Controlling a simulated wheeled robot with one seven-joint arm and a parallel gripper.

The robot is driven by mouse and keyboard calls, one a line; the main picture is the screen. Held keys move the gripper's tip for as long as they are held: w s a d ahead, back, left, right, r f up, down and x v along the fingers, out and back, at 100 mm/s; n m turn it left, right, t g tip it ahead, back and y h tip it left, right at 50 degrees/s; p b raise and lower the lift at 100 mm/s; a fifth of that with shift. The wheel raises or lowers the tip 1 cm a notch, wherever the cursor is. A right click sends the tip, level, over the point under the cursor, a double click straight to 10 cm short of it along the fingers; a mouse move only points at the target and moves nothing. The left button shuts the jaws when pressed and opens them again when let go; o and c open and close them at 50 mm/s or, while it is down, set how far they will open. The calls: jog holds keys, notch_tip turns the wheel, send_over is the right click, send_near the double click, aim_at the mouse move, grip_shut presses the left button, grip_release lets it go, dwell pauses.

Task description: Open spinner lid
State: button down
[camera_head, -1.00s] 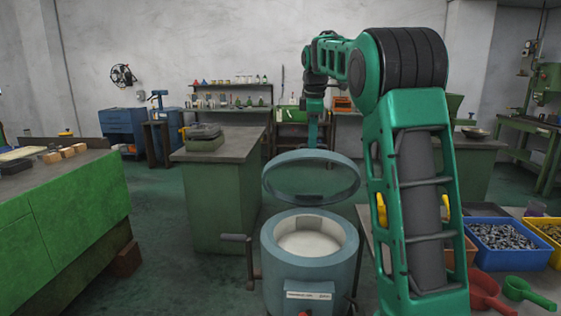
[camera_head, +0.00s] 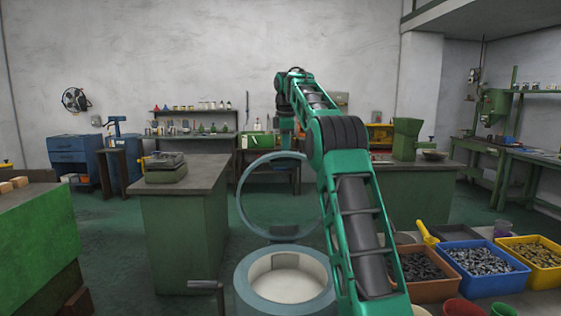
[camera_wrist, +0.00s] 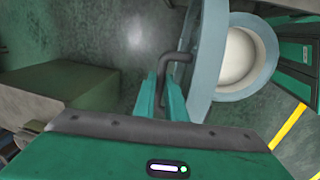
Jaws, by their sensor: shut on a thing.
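The spinner (camera_head: 246,293) is a blue-grey drum with a pale round cavity, low in the middle of the head view. Its round lid (camera_head: 240,198) stands raised almost upright above the drum's far side, with a rim around a see-through middle. In the wrist view the lid (camera_wrist: 209,55) shows edge-on beside the open drum (camera_wrist: 272,58). A dark bent handle (camera_wrist: 180,57) sticks out from the lid. My gripper (camera_wrist: 161,92) is shut on this handle. In the head view my arm reaches over to the lid's far side, and my gripper is not clearly visible there.
Bins of metal parts, orange (camera_head: 422,268), blue (camera_head: 485,268) and yellow (camera_head: 535,255), stand on a table at the right. A green cabinet (camera_head: 180,225) stands left of the spinner. A green bench (camera_head: 40,235) is at the far left. Floor is clear between them.

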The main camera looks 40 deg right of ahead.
jog(key=shift+w+d+r, duration=0.2)
jog(key=shift+w+d, duration=0.05)
jog(key=shift+w, duration=0.2)
jog(key=shift+w+d+r, duration=0.2)
jog(key=shift+w+d, duration=0.05)
jog(key=shift+w, duration=0.15)
jog(key=shift+w+a, duration=0.1)
jog(key=c, duration=1.8)
grip_release()
jog(key=shift+a+r, duration=0.1)
jog(key=shift+f, duration=0.25)
